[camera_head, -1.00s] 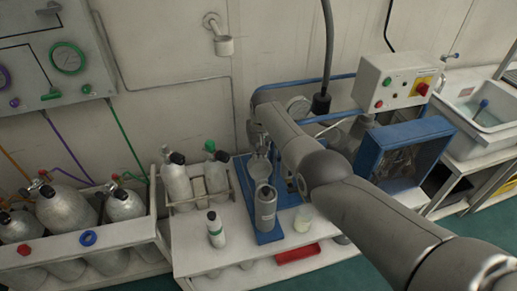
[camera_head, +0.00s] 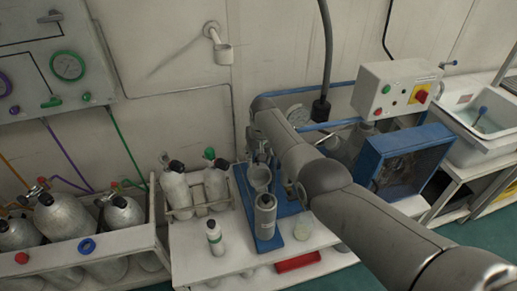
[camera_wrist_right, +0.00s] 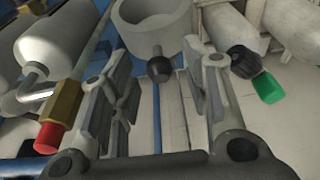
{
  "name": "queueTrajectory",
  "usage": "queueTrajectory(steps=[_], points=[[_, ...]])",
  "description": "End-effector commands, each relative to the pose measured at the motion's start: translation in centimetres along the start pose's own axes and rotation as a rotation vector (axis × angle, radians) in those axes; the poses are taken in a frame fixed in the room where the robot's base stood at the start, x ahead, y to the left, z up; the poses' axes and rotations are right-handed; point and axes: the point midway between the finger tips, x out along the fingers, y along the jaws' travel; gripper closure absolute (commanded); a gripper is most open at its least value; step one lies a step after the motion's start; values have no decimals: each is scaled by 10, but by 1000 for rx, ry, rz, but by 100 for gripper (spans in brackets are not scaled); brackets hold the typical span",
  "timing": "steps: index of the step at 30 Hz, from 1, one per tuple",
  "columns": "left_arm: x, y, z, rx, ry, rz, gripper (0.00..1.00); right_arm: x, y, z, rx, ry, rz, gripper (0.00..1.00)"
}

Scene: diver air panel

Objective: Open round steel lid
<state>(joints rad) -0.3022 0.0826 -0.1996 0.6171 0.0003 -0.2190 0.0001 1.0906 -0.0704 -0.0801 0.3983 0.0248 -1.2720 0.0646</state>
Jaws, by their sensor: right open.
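A round grey steel piece, which looks like the lid (camera_head: 259,178), sits on the blue stand (camera_head: 240,187) on the white bench. In the right wrist view the round steel piece (camera_wrist_right: 150,14) shows at the top, with a black ball knob (camera_wrist_right: 160,69) on a short stem pointing toward my gripper. My right gripper (camera_wrist_right: 160,85) is open, with one finger on each side of the knob's line. The knob lies near the fingertips and is not clamped. In the head view my right gripper (camera_head: 258,146) is just behind the round piece, partly hidden by my arm.
A grey bottle (camera_head: 265,215) stands in front on the blue stand. Gas cylinders in a rack (camera_head: 160,205) stand to the left. A control box (camera_head: 396,88) and blue-framed box (camera_head: 405,155) are at right. A red-tipped brass valve (camera_wrist_right: 60,115) is close to my left finger.

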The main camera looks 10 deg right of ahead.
Motion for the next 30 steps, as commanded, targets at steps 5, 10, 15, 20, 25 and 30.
queueTrajectory(steps=[5, 10, 15, 20, 25, 30], points=[[0, 1, -2, 0, 3, 1, 33, -10, 0, -1, 0, 2, 0, 57], [0, 2, -3, 0, 4, 2, 33, -26, 0, 0, 0, 4, 0, 57], [0, 2, -3, 0, 4, 2, 33, -54, 0, -1, 0, 5, 0, 57], [0, 2, -4, 0, 5, 2, 33, -83, 0, -1, 0, 5, 0, 57], [0, 2, -4, 0, 5, 2, 33, -108, 0, -1, 0, 4, 0, 57], [0, 2, -4, 0, 5, 2, 33, -118, 0, -1, 0, 2, 1, 57]])
